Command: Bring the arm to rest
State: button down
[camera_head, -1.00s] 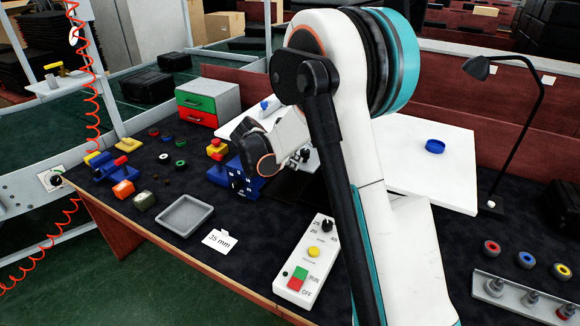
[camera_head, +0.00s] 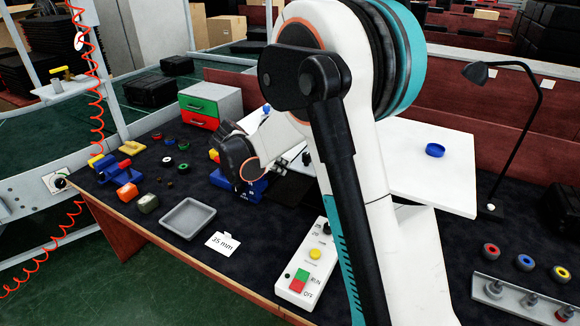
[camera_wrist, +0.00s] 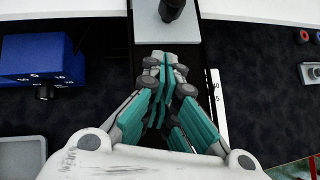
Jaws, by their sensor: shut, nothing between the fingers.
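My arm, white with teal and black parts, stands over the middle of the table in the head view. In the wrist view my gripper (camera_wrist: 165,70) has its teal-padded fingers together, with nothing between them. Its fingertips are over a dark strip in front of a light grey plate (camera_wrist: 168,27) that carries a black post. In the head view the fingers are mostly hidden behind my wrist. A blue box with a dial (camera_head: 250,190) is beside and partly behind my wrist; it also shows at the left of the wrist view (camera_wrist: 40,58).
A grey tray (camera_head: 188,230), a "35 mm" card (camera_head: 222,243) and a control box (camera_head: 305,275) lie near the front edge. A drawer unit (camera_head: 208,104) stands at the back left. A lamp (camera_head: 512,140), coloured rings and a peg rack (camera_head: 520,303) are at the right.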

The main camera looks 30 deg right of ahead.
jog(key=s+a+r+m+t+y, duration=0.1)
jog(key=s+a+r+m+y, duration=0.1)
jog(key=s+a+r+m, duration=0.5)
jog(key=s+a+r+m+t+y, duration=0.1)
jog(key=s+a+m+y, duration=0.1)
jog(key=s+m, duration=0.5)
jog(key=s+a+r+m+t+y, duration=0.1)
jog(key=s+m, duration=0.7)
jog(key=s, duration=1)
jog(key=shift+s+a+r+t+y, duration=0.2)
jog(key=shift+a+r+t+y, duration=0.25)
jog(key=shift+a+y, duration=1.1)
jog(key=shift+d+f, duration=0.1)
jog(key=shift+d, duration=0.1)
